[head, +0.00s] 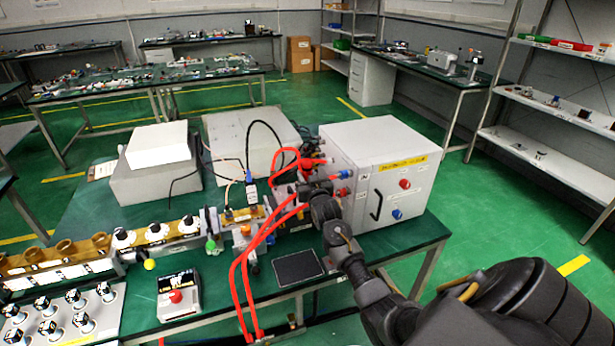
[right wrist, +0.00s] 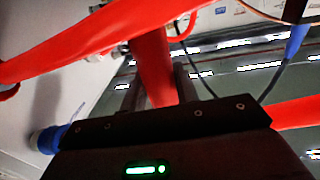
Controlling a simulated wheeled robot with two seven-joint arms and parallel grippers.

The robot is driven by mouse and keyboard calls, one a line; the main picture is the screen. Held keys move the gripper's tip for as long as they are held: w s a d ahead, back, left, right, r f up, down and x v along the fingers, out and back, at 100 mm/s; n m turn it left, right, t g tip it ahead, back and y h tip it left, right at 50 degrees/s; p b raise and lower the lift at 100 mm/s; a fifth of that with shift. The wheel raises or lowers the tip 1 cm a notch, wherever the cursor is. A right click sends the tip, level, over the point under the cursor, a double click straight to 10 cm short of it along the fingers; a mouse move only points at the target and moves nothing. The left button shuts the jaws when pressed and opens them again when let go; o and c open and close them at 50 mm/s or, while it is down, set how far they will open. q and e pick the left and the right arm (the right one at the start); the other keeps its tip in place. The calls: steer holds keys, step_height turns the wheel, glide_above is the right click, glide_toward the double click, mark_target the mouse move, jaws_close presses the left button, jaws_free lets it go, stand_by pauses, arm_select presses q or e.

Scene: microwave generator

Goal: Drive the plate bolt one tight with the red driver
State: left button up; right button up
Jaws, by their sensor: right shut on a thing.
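My right gripper (head: 312,190) reaches in from the lower right to the left side of the pale generator box (head: 350,150), among its red hoses. In the right wrist view its two fingers are shut on a red body, which I take to be the red driver (right wrist: 152,70). The driver's tip is hidden, and I cannot pick it out in the head view. Plate bolt one cannot be made out in either view; the arm and hoses cover much of that area. My left gripper is not in view.
Red hoses (head: 236,280) hang over the green table's front edge and cross close to the right gripper. A box with a red button (head: 180,296), a dark pad (head: 298,266) and a white knob tray (head: 68,318) are nearby. Grey boxes (head: 155,172) stand behind.

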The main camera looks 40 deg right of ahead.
steer(key=shift+f, duration=0.25)
